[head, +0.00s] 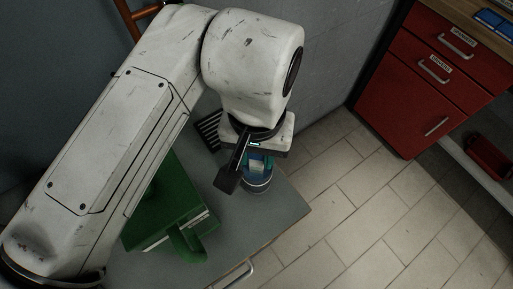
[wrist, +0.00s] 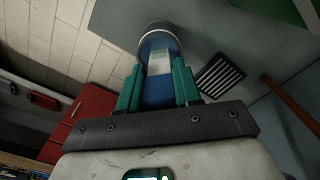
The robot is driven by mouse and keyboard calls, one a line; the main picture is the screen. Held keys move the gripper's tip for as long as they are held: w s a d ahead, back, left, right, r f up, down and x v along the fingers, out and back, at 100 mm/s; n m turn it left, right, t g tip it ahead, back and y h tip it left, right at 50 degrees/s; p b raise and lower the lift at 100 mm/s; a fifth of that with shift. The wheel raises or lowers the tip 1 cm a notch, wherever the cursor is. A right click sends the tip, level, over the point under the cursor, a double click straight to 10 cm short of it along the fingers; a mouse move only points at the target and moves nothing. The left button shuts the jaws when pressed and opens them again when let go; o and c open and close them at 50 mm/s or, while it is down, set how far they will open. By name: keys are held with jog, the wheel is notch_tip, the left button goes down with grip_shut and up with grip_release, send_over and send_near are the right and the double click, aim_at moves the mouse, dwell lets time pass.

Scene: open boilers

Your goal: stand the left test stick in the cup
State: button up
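My gripper (head: 252,168) points down over the grey table's far part. In the wrist view its teal fingers (wrist: 158,88) are closed on both sides of a blue stick with a white band (wrist: 160,63), which I take for the test stick. The cup (wrist: 158,28), round with a pale rim, lies just past the fingertips; in the head view the cup (head: 258,186) is directly below the gripper. The stick's far end overlaps the cup's outline. I cannot tell whether it is inside or above it. No second stick is clearly visible.
A green case (head: 160,212) stands on the grey table (head: 270,218) left of the gripper. A slotted black grille (wrist: 220,75) lies near the cup. The table edge is close on the right, with tiled floor beyond. A red drawer cabinet (head: 430,75) stands at the upper right.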

jog(key=o, duration=0.5)
notch_tip(320, 180, up, 11)
jog(key=shift+f, duration=0.1)
dwell(0.4)
dwell(0.8)
